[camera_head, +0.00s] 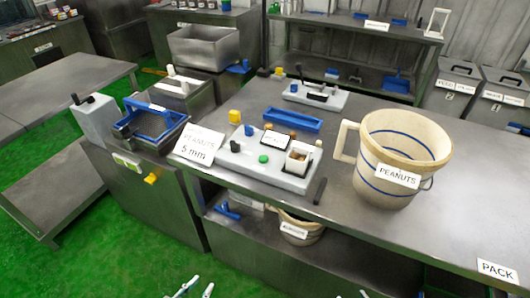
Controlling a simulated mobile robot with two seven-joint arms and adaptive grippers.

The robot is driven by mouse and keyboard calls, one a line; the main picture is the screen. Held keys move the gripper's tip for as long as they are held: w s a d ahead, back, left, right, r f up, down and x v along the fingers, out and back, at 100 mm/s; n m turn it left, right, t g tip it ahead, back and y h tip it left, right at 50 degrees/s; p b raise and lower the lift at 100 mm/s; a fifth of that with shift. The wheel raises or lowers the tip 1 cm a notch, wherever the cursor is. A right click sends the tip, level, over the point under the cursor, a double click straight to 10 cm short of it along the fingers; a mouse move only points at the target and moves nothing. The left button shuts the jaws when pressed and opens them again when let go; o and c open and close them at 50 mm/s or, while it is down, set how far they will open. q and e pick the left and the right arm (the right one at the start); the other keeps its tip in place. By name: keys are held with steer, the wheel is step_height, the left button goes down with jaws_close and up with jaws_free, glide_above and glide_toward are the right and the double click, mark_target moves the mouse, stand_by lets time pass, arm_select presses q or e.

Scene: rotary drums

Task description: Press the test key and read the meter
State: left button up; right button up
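I cannot tell which part is the test key, and no meter reading is legible. A second grey console (313,96) with a dark lever stands farther back. My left gripper (196,289) shows only its tips at the bottom edge, parted and empty, well below the console. My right gripper (351,295) barely shows at the bottom edge.
A PEANUTS bucket (400,150) stands right of the console. A white sign (198,145) reads PEANUTS 5 mm. A blue tray (292,119) lies behind the console. A blue-framed sieve box (152,124) is at left.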

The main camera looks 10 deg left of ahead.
stand_by(0.4)
arm_select(q)
jaws_close()
